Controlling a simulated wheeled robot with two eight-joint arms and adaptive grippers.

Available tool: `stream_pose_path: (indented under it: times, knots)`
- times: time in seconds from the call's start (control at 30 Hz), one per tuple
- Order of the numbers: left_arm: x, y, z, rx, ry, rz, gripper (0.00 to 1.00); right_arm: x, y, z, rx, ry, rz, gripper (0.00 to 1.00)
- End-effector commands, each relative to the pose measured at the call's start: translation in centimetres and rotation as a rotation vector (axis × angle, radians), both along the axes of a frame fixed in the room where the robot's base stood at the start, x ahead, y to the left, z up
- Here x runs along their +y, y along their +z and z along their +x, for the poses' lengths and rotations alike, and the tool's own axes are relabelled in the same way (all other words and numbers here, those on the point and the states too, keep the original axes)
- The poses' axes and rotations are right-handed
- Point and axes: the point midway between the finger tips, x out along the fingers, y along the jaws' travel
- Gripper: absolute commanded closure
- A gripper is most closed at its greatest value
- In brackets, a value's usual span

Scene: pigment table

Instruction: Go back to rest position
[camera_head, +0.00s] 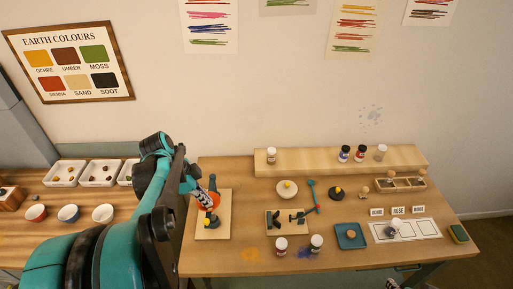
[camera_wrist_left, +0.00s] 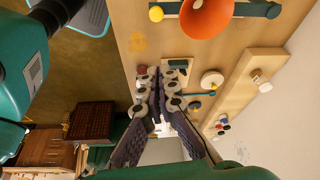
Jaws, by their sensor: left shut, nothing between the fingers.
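My left arm rises from the lower left in the head view and bends down over the left of the workbench. My left gripper (camera_head: 205,201) is small there and partly hidden, in front of an orange bowl (camera_head: 214,199) on its board. In the left wrist view, my left gripper (camera_wrist_left: 161,78) has its fingers together with nothing held. The orange bowl (camera_wrist_left: 207,16) is close at the top of that view.
A wooden workbench (camera_head: 350,262) carries a small board (camera_head: 287,230), a blue tray (camera_head: 350,243) and jars (camera_head: 281,246). A raised shelf (camera_head: 320,160) runs along the wall. White trays (camera_head: 64,175) and small bowls (camera_head: 69,213) stand on the left table.

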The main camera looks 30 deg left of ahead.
Motion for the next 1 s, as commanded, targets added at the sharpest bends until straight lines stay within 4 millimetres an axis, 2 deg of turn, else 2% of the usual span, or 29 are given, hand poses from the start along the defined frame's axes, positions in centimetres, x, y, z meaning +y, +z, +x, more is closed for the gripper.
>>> stream_pose_path:
  times: [0.17,0.27,0.37,0.47,0.6,0.7,0.83,1.0]
  knots:
    - [-0.2,-0.1,0.0,0.001,0.004,0.002,1.0,0.0,-0.2,0.0,0.0,0.0,0.0,0.54]
    - [-1.7,-0.9,0.4,0.01,0.044,0.017,1.0,0.0,-1.2,0.0,0.0,0.0,0.0,0.54]
    - [-5.0,-2.4,1.0,0.021,0.147,0.049,1.0,0.0,-3.2,0.0,0.0,0.0,0.0,0.54]
    - [-9.4,-4.6,1.3,0.002,0.299,0.083,1.0,0.0,-5.9,0.0,0.0,0.0,0.0,0.54]
    - [-15.0,-7.5,1.0,-0.084,0.52,0.076,1.0,0.0,-9.4,0.0,0.0,0.0,0.0,0.54]
    - [-18.0,-9.2,0.5,-0.154,0.643,0.028,1.0,0.0,-11.2,0.0,0.0,0.0,0.0,0.54]
    - [-20.6,-10.5,0.1,-0.222,0.747,-0.05,1.0,0.0,-12.7,0.0,0.0,0.0,0.0,0.54]
    - [-21.9,-10.8,-0.1,-0.254,0.804,-0.106,1.0,0.0,-13.1,0.0,0.0,0.0,0.0,0.54]
